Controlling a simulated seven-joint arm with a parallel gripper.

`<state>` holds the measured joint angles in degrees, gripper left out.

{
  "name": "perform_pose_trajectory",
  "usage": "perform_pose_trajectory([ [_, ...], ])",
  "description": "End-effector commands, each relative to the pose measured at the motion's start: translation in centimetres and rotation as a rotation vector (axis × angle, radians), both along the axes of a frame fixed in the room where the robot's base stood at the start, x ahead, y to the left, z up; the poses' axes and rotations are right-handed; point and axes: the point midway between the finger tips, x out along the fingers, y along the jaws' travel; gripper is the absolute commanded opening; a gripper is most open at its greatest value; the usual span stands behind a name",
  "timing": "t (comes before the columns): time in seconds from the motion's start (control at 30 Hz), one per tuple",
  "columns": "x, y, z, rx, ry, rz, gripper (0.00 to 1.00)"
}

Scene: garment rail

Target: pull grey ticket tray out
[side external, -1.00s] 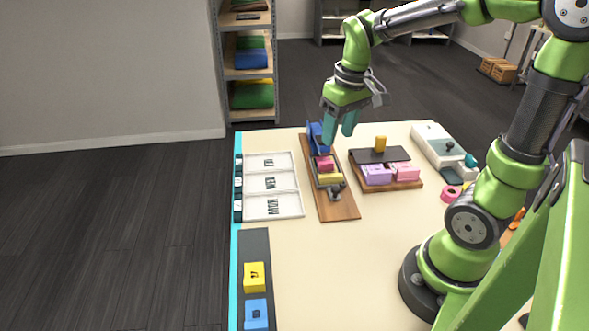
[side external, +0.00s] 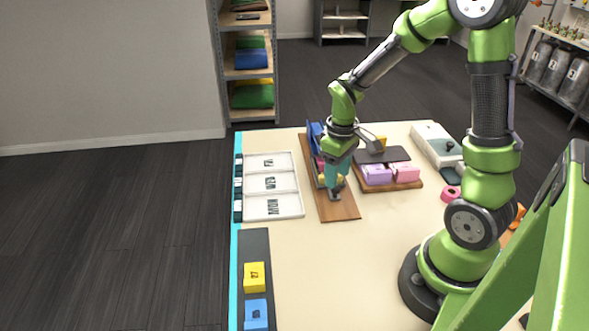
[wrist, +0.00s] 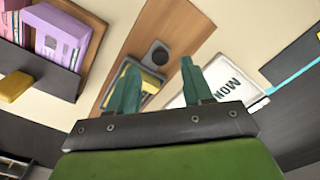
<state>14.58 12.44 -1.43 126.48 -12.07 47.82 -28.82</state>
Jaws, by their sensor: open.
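The grey ticket tray (wrist: 161,77) lies on a long wooden board, with a yellow block (wrist: 149,83) inside it. A dark grey knob (wrist: 155,53) stands at the tray's near end; it also shows in the side view (side external: 336,192). My gripper (side external: 337,182) points down over the near end of the tray, close to the knob. In the wrist view its two teal fingers (wrist: 160,68) are apart, with the knob beyond the tips and nothing held. Whether the fingers straddle the knob I cannot tell. My fingers hide part of the tray and blocks.
The wooden board (side external: 340,211) has bare room at its near end. A white sectioned tray (side external: 290,211) lies to its left. A dark-lidded holder with purple and pink blocks (side external: 376,175) stands to its right. A blue piece (side external: 315,130) stands at the board's far end.

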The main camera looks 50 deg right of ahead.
Motion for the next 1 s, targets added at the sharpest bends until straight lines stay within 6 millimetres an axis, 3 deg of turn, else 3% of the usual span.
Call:
perform_pose_trajectory([
  [0.2, -0.1, 0.0, -3.0, 0.002, 0.003, -0.001, 0.5],
  [0.6, 0.0, 0.0, -3.7, 0.0, -0.001, -0.001, 0.5],
  [0.93, 0.0, 0.0, -3.7, 0.0, -0.001, 0.0, 0.01],
  [1.0, 0.0, 0.0, -3.7, 0.0, 0.0, 0.0, 0.0],
])
